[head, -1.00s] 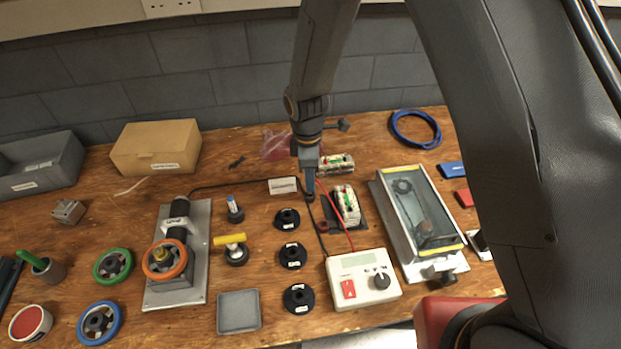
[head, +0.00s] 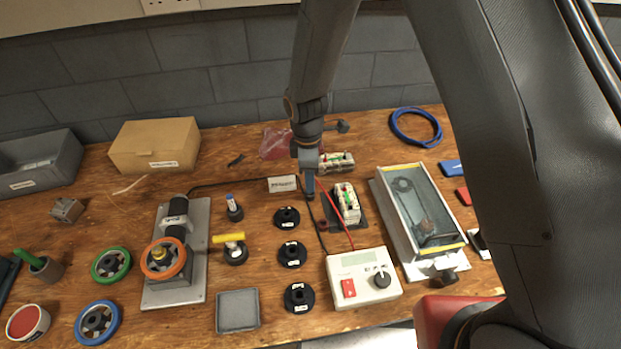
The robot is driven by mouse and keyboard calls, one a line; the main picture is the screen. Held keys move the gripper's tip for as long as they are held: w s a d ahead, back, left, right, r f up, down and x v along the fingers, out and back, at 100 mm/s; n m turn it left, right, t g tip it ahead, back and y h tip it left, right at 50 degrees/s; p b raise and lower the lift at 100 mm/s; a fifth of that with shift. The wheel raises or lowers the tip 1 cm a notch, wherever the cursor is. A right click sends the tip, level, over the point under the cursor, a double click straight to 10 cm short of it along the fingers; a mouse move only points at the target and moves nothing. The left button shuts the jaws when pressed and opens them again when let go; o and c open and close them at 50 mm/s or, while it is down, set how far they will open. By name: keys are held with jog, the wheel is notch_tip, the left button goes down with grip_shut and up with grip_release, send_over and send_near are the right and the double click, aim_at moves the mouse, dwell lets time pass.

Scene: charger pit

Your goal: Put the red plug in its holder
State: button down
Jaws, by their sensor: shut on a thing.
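My gripper (head: 309,192) points down above the bench, left of the battery pack in the dark cradle (head: 347,205). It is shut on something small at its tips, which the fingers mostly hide. The red cable (head: 338,215) runs from the white charger box (head: 363,278) up to the gripper, so the held thing appears to be the red plug. The plug's own body cannot be made out. A small dark red ring (head: 322,225), which looks like the red holder, sits on the bench below the gripper, near the cradle's left edge. I see no plug in it.
A white label block (head: 282,184) stands to the left, and a second battery pack (head: 337,162) lies behind. Several black round stands (head: 291,254) line the left, and a clear-lidded case (head: 420,215) stands right.

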jog(key=shift+f+b, duration=0.3)
jog(key=shift+f, duration=0.3)
jog(key=c, duration=1.6)
grip_release()
jog(key=shift+a+r+b, duration=0.1)
jog(key=shift+r+b, duration=0.85)
jog(key=shift+r, duration=3)
jog(key=s+d+r+m, duration=0.3)
jog(key=d+m, duration=0.3)
jog(key=d, duration=0.2)
jog(key=s+d+r+m, duration=0.4)
jog(key=s+d+m, duration=0.1)
jog(key=d, duration=0.3)
jog(key=s+d+r+m+t, duration=0.1)
jog(key=s+d+r+m, duration=0.2)
jog(key=d+m, duration=0.5)
jog(key=shift+s+d+r, duration=0.15)
jog(key=shift+s, duration=0.65)
